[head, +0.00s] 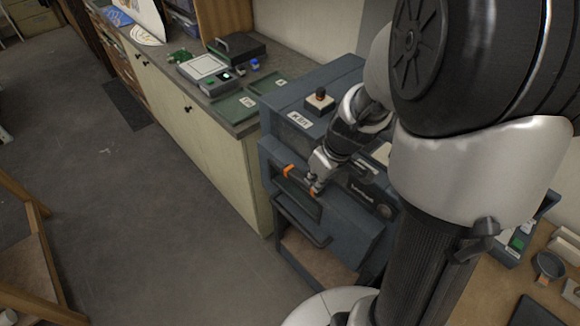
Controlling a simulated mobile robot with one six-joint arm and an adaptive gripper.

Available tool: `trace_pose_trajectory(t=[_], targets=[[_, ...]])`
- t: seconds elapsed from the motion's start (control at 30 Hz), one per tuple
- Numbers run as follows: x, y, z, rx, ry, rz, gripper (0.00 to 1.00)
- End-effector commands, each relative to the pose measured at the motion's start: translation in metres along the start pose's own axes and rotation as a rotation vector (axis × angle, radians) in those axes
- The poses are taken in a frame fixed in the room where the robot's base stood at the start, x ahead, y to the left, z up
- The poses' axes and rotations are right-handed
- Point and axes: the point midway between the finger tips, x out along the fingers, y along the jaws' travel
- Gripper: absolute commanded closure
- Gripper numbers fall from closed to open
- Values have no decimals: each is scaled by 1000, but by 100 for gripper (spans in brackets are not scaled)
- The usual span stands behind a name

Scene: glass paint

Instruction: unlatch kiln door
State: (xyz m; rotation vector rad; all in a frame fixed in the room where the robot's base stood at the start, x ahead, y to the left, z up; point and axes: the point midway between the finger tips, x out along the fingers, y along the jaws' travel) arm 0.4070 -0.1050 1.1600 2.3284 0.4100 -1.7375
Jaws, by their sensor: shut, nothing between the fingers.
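The kiln (330,90) is a dark blue-grey cabinet at the centre, with a "KILN" label on top. Its front door (345,238) looks closed. A dark bar with orange ends (288,171) runs across the upper left of the door; I cannot tell whether this is the latch. My gripper (315,190) is shut and empty at the right end of this bar. It overlaps the bar in the picture, and I cannot tell whether it touches. My arm hides part of the kiln's top and right side.
A counter (225,150) with trays and a scale (203,68) stands left of the kiln. A wooden bench (480,290) is at lower right. The grey floor in front is open.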

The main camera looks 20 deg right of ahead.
Motion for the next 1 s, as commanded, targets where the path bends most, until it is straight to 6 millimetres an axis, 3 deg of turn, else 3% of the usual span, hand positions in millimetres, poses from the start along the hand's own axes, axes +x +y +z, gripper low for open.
trace_pose_trajectory(t=[0.4, 1.0], targets=[[9, 1, 13, 1, 0, 1, 100], [9, 0, 14, 0, 0, 1, 100]])
